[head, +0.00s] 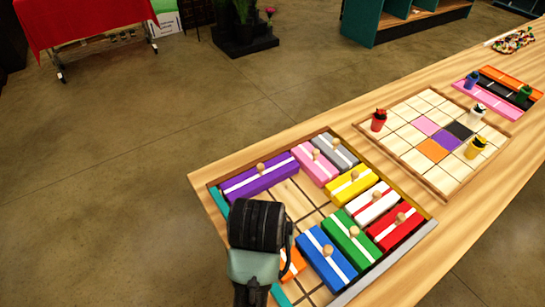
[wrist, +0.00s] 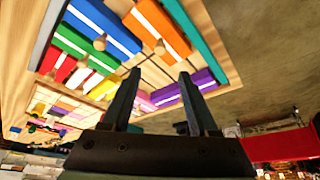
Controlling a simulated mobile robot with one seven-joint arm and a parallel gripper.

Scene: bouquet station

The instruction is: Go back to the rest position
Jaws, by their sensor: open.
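My gripper (wrist: 159,75) is open and empty in the wrist view, its two dark fingers apart. In the head view my dark wrist covers the left front part of a shallow tray (head: 388,263), and the fingers cannot be made out there. The tray holds knobbed blocks: purple (head: 258,178), pink (head: 316,163), grey (head: 335,152), yellow (head: 351,186), white (head: 372,205), red (head: 394,227), green (head: 348,240) and blue (head: 325,260). An orange block (wrist: 160,28) is partly hidden by my wrist in the head view.
A light grid board (head: 415,103) lies beyond the tray, with red (head: 379,121), white (head: 476,115) and yellow (head: 477,149) pots. Blue (head: 472,80) and green (head: 524,93) pots stand on a striped mat farther right. A red-covered table (head: 85,22) stands across open floor (head: 120,140).

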